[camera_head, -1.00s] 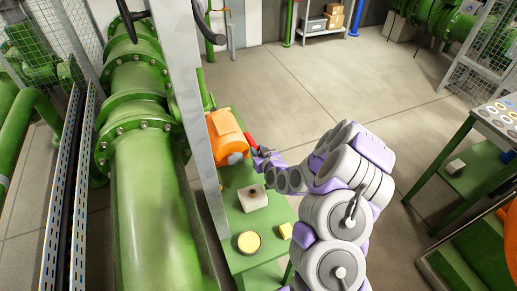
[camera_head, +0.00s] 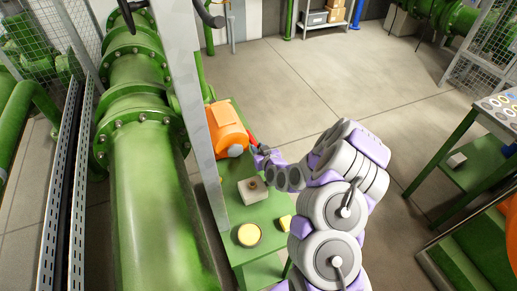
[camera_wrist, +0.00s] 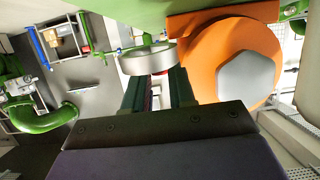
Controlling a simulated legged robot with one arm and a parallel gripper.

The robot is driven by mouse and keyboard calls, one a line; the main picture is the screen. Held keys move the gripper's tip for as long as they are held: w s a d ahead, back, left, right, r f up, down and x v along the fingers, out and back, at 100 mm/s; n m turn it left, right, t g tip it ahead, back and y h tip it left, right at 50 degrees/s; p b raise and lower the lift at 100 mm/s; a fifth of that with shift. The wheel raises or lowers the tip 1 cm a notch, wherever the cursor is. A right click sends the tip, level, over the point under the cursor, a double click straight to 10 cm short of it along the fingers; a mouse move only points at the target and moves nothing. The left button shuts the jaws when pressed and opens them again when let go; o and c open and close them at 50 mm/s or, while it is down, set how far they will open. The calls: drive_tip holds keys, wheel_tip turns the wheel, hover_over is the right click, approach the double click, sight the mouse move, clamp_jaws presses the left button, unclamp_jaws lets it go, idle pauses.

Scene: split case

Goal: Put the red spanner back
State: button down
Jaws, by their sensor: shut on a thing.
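The red spanner (camera_head: 251,142) shows only as a short red piece at my gripper, beside the right side of the orange casing (camera_head: 227,128) on the green table. My gripper (camera_head: 257,153) is shut on it. In the wrist view my two dark fingers (camera_wrist: 160,92) point up the picture, with a small red patch between their tips. A grey round part (camera_wrist: 148,59) lies just beyond the tips; I cannot tell whether it belongs to the spanner. The orange casing with its grey hexagonal face (camera_wrist: 247,78) is close on the right. Most of the spanner is hidden.
On the green table (camera_head: 264,213) are a pale block with a dark knob (camera_head: 252,190), a yellow-topped disc (camera_head: 248,235) and a small yellow block (camera_head: 285,222). A grey post (camera_head: 197,110) and a large green pipe (camera_head: 150,190) stand left.

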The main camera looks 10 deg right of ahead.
drive_tip(key=shift+f, duration=0.35)
drive_tip(key=c, duration=0.9)
unclamp_jaws()
drive_tip(key=shift+o, duration=0.2)
drive_tip(key=shift+s, duration=0.15)
drive_tip(key=shift+p+v, duration=0.55)
drive_tip(key=shift+v, duration=2.3)
